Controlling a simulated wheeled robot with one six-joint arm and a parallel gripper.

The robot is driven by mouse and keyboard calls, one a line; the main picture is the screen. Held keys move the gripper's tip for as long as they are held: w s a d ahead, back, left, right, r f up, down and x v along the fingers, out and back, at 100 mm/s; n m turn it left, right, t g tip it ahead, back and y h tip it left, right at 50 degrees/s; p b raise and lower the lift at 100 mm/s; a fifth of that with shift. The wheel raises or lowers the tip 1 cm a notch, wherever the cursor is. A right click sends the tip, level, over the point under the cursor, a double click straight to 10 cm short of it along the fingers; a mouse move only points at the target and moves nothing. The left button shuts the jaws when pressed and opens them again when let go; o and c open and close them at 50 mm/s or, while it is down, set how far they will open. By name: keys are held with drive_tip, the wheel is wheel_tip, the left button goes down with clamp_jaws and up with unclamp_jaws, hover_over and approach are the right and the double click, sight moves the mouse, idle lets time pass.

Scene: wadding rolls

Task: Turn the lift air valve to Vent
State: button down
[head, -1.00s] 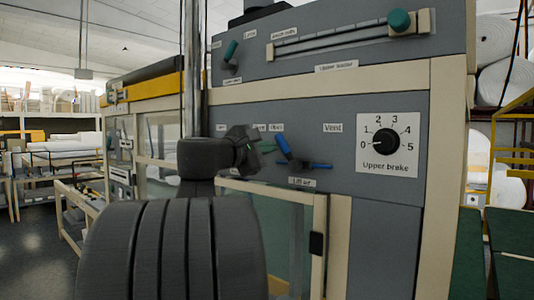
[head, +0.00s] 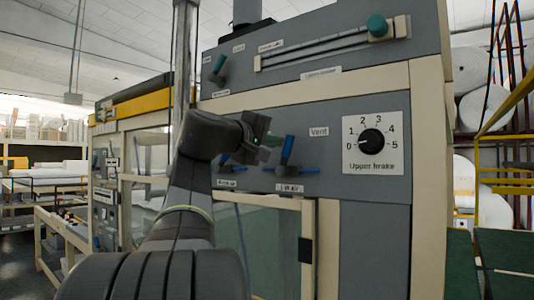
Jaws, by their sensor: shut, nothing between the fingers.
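The lift air valve (head: 286,155) is on the grey panel, above a small label that reads as Lift air (head: 289,187). Its blue lever points nearly straight up, leaning slightly right, and a blue part extends to the right at its base. The Vent label (head: 319,131) is up and to the right of the lever. My gripper (head: 268,141) is shut and empty, just left of the lever. I cannot tell whether it touches the lever. Labels to the left of the lever are hidden behind my gripper.
A second blue-handled valve (head: 228,167) is to the left, partly behind my wrist. The Upper brake dial (head: 372,142) is to the right. A slider with a green knob (head: 377,26) and a green-handled lever (head: 217,68) are above. A glazed, cream-framed door (head: 275,245) is below.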

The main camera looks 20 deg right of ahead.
drive_tip(key=m, duration=0.1)
drive_tip(key=s+d+m+b, duration=0.1)
drive_tip(key=shift+s+d+f+m, duration=0.1)
drive_tip(key=shift+s+f+m, duration=0.15)
drive_tip(key=shift+m, duration=0.15)
drive_tip(key=shift+s+d+b, duration=0.25)
drive_tip(key=shift+s+b, duration=0.05)
drive_tip(key=shift+b, duration=0.2)
drive_tip(key=shift+r, duration=0.1)
